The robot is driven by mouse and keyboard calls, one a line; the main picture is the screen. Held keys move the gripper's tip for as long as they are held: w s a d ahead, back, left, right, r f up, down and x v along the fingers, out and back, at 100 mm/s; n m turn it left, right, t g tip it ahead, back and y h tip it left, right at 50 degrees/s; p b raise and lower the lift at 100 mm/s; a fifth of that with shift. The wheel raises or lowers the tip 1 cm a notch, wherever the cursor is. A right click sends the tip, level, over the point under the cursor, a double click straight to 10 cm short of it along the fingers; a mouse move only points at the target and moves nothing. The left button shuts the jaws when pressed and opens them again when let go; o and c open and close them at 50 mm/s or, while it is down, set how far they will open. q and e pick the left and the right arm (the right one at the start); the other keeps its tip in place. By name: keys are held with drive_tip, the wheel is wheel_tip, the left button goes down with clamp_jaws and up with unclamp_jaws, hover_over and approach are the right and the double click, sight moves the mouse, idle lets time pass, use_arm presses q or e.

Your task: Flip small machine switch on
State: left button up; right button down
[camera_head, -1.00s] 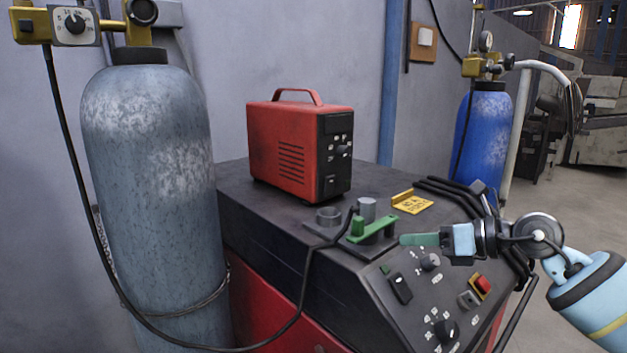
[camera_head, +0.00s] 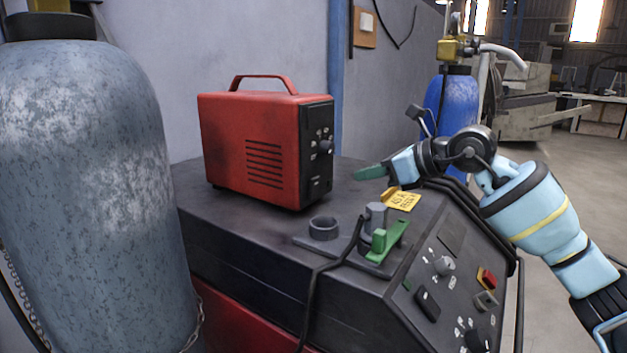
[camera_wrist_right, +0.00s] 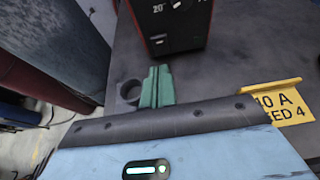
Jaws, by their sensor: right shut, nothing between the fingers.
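The small red machine (camera_head: 250,145) stands on top of the larger dark machine, its black front panel facing right. A small dark switch (camera_head: 315,184) sits low on that panel, below the knob; its position is too small to tell. In the right wrist view the panel's lower part (camera_wrist_right: 172,35) shows at the top, with a switch (camera_wrist_right: 160,41) near its bottom edge. My right gripper (camera_head: 370,172), with green fingers, is shut and empty, to the right of the panel and apart from it. Its fingers (camera_wrist_right: 157,80) point toward the panel in the wrist view. My left gripper is not in view.
The larger machine's top (camera_head: 260,215) carries a green clamp (camera_head: 385,240), a grey ring (camera_head: 323,228) and a yellow tag (camera_head: 402,201). A grey gas cylinder (camera_head: 85,170) stands at left, a blue one (camera_head: 440,105) behind. A black cable runs down the near side.

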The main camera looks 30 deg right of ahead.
drive_tip(key=shift+s, duration=0.15)
drive_tip(key=p, duration=0.2)
approach(316, 185)
drive_tip(key=x, duration=0.5)
drive_tip(key=shift+a, duration=0.1)
drive_tip(key=shift+w+a+f, duration=0.2)
drive_tip(key=shift+w+f, duration=0.05)
drive_tip(key=shift+w, duration=0.3)
